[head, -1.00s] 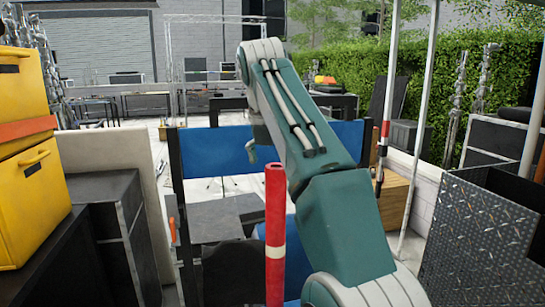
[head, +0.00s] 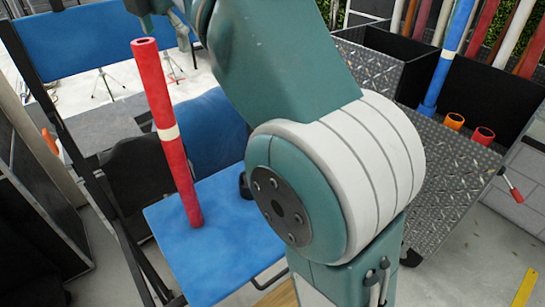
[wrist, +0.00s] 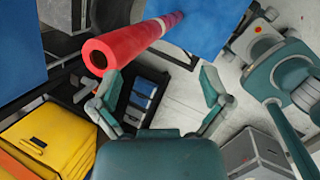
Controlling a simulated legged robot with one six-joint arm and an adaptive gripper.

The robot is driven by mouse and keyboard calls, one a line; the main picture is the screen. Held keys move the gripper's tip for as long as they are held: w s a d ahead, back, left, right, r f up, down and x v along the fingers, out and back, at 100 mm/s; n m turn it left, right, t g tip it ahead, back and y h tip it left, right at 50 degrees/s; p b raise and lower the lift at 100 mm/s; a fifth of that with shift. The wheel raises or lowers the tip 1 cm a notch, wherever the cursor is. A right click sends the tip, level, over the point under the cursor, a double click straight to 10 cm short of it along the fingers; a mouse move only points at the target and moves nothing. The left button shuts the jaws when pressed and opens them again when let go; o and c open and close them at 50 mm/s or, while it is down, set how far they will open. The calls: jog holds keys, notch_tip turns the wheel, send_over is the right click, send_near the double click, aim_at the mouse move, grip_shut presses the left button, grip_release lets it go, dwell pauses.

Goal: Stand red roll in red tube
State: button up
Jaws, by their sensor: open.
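The red roll (head: 165,130) has a cream band and stands nearly upright on a blue chair seat (head: 235,230) at the left of the head view. In the wrist view the red roll (wrist: 125,42) shows its open top end close to the left finger, outside the space between the fingers. My gripper (wrist: 160,95) is open and empty; in the head view it is mostly out of frame at the top. The red tube (head: 483,136) is a short open ring at the diamond-plate cart on the right, beside an orange tube (head: 454,121).
A blue roll (head: 448,55) stands at the cart (head: 440,180), left of the orange tube. Several other rolls lean behind it. A black box (head: 385,65) is left of the blue roll. Yellow cases (wrist: 45,140) sit lower left in the wrist view.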

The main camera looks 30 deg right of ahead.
jog(key=s+d+f+m, duration=0.4)
jog(key=s+f+m, duration=0.8)
jog(key=s+d+f+m+t, duration=0.1)
jog(key=s+d+f+m, duration=0.3)
jog(key=s+f+m, duration=0.8)
jog(key=shift+f+m+y, duration=0.3)
jog(key=shift+f+y, duration=0.1)
jog(key=shift+f, duration=0.4)
